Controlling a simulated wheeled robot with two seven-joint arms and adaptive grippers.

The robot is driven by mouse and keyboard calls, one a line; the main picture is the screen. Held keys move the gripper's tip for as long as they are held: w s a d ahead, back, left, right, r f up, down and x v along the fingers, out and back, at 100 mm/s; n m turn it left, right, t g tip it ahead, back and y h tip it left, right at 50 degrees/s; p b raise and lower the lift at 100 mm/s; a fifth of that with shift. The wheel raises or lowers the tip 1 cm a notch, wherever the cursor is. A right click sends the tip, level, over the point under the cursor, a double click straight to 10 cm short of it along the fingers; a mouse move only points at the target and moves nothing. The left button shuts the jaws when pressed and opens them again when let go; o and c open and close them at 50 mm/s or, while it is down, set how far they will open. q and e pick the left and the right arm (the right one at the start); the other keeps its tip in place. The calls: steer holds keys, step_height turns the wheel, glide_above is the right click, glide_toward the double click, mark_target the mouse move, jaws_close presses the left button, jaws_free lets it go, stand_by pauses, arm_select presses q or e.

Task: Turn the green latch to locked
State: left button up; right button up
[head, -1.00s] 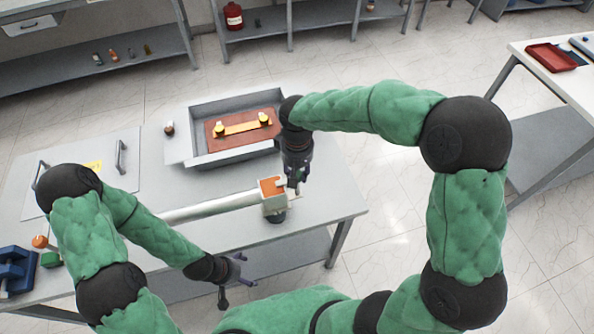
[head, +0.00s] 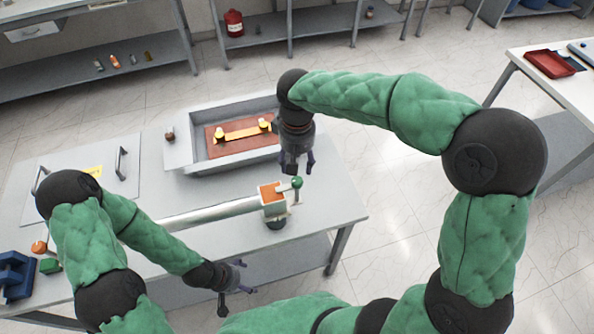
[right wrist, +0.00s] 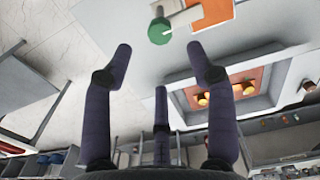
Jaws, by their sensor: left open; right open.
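The green latch knob (head: 297,182) sits at the end of a short pale lever, at the right side of a white box with an orange top (head: 270,194). The knob also shows at the top of the right wrist view (right wrist: 160,31), with the lever running right toward the orange patch (right wrist: 210,12). My right gripper (head: 297,167) is open and empty, just behind the knob and apart from it. Its spread fingers show in the right wrist view (right wrist: 161,55). My left gripper (head: 238,280) is open and empty near the table's front edge.
A grey tray (head: 186,153) with a brown plate and yellow bar stands behind the box. A long pale tube (head: 205,214) runs left from the box. A blue part (head: 14,275) and a green block (head: 50,265) lie at the left. The table's right end is clear.

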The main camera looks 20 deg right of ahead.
steer(key=shift+r, duration=1.95)
